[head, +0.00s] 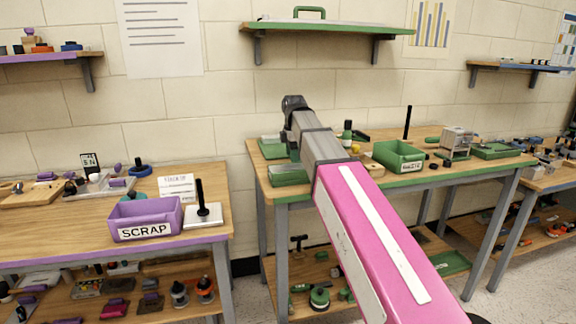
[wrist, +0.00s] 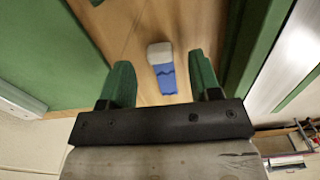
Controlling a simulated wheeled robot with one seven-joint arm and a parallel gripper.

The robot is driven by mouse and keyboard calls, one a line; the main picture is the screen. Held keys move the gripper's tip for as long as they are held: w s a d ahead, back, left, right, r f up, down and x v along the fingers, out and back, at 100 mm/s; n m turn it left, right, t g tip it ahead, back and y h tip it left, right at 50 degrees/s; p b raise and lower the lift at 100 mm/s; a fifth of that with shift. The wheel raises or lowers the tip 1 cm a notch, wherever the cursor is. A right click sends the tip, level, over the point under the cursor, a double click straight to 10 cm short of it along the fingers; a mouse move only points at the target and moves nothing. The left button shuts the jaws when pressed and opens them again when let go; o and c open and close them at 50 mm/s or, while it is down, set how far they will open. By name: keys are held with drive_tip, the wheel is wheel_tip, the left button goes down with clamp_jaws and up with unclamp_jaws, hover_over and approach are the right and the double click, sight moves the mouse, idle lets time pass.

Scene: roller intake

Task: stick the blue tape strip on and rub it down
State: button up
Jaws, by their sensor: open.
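A small blue and white piece (wrist: 167,79) lies on the bare wood in the wrist view. Its near part is blue with a jagged edge, its far part whitish. It may be the blue tape strip, but I cannot tell whether the white part is separate. My gripper (wrist: 160,72) has two green fingers, spread apart and empty. The piece shows between and beyond them; I cannot tell the gap in height. In the head view my arm reaches over the green-edged table (head: 460,178), and its end hides the gripper and the piece.
In the wrist view a green surface (wrist: 40,50) lies left and a green-edged part (wrist: 258,40) right, leaving a wood lane between. In the head view a green bin (head: 399,158) stands right of my arm; a purple SCRAP bin (head: 146,218) is on the left table.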

wheel_tip(320, 180, down, 2)
drive_tip(key=shift+f, duration=0.1)
drive_tip(key=shift+c, duration=0.3)
drive_tip(key=c, duration=0.9)
